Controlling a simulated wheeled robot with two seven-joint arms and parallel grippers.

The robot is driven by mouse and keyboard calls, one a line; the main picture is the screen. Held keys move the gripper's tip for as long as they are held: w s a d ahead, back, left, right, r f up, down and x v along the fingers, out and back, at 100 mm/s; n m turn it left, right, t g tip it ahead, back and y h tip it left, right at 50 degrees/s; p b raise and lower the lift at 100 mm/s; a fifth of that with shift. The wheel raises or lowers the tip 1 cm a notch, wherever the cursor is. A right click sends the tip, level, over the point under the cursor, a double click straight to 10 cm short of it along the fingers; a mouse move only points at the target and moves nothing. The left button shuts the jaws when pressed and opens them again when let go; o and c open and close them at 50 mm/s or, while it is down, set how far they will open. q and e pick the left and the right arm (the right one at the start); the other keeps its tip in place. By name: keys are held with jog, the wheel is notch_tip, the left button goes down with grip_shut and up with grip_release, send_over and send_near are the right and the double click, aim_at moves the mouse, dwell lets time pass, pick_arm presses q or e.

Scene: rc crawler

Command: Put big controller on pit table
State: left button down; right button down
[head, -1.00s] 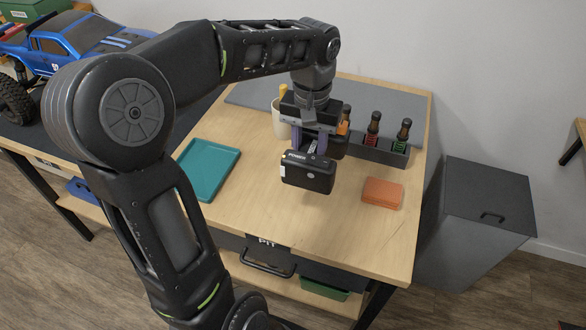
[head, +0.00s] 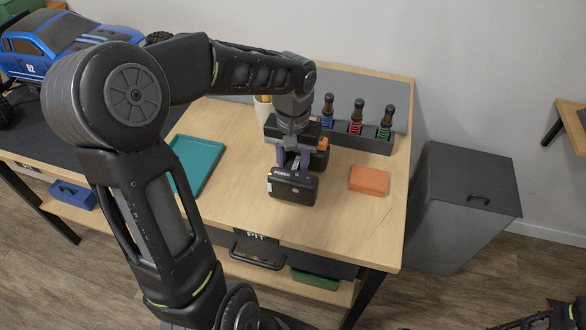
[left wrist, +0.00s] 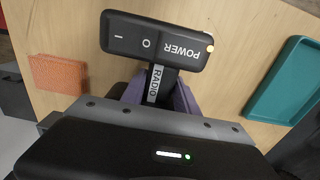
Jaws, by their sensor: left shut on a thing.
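The big controller (head: 293,187) is a black box marked POWER, with a stem marked RADIO. My left gripper (head: 292,160) is shut on the stem, over the pit table (head: 340,225), a light wood top. In the left wrist view the controller's face (left wrist: 157,42) shows in front of the purple fingers (left wrist: 180,98). The controller is very low over the table; I cannot tell whether it touches. The gripper partly hides its back.
A teal tray (head: 200,165) lies left of the controller and an orange block (head: 369,180) right of it. The table's front right is clear.

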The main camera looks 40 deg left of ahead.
aim_at(293, 162)
pick_arm(q)
jog(key=shift+f, duration=0.95)
jog(key=shift+f, duration=0.15)
jog(key=c, duration=0.9)
grip_release()
notch_tip(293, 162, up, 12)
jog(key=shift+r+p, duration=0.15)
jog(key=shift+p, duration=0.3)
